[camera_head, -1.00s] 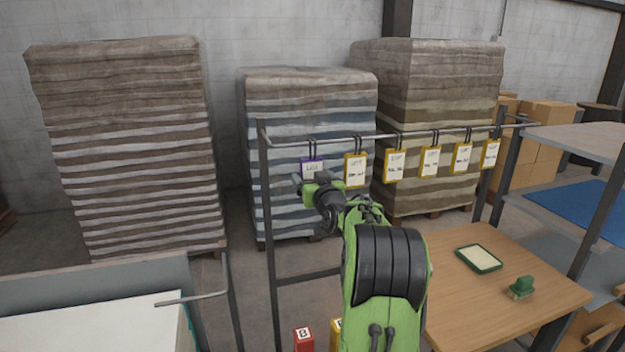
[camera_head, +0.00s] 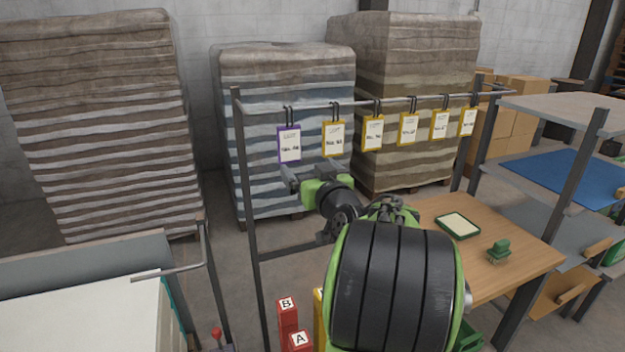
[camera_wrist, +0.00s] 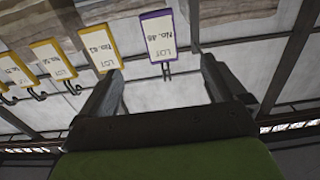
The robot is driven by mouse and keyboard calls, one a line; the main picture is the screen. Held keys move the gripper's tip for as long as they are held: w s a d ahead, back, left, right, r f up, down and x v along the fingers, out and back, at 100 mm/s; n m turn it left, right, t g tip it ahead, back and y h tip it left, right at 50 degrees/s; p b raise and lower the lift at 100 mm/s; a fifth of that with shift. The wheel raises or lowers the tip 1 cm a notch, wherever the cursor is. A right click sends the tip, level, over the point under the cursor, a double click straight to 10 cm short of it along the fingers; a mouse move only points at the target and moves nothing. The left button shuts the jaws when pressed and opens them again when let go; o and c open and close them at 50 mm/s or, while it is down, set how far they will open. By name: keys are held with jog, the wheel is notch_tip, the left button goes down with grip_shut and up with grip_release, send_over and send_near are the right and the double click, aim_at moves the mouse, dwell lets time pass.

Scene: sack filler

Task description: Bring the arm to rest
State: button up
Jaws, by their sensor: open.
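My gripper (camera_head: 290,180) is open and empty, just below and in front of the purple-framed tag. In the wrist view its two fingers stand apart, with the gap (camera_wrist: 160,95) clear. The purple tag (camera_head: 289,144) hangs from the rail by black hooks. It also shows in the wrist view (camera_wrist: 164,38), upside down and beyond the fingers, apart from them as far as I can tell. My green and black arm fills the lower middle of the head view.
Several yellow tags (camera_head: 333,138) hang along the metal rail (camera_head: 310,104) to the right. A wooden table (camera_head: 530,255) holds a green-framed pad (camera_head: 458,225) and a green stamp (camera_head: 499,251). Red blocks (camera_head: 287,318) stand low in front. Wrapped sack stacks (camera_head: 95,120) stand behind.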

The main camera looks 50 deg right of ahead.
jog(key=shift+v, duration=0.8)
jog(key=w+a+f+n+g+y+p, duration=0.15)
jog(key=a+y, duration=0.25)
jog(key=a, duration=0.7)
jog(key=a+f+n+g+y+p, duration=0.1)
jog(key=a+n+g+y+p, duration=0.15)
jog(key=a, duration=0.85)
jog(key=s+a+f+n+g+y+p, duration=0.1)
jog(key=s+a+f+g, duration=0.1)
jog(key=s+a, duration=0.3)
jog(key=s+a+f+g+y+p, duration=0.1)
jog(key=s+a+f+g, duration=0.2)
jog(key=s, duration=1)
jog(key=a+g, duration=0.1)
jog(key=a, duration=0.2)
jog(key=shift+a+f+n, duration=0.15)
jog(key=shift+f+n, duration=0.1)
jog(key=shift+n, duration=0.15)
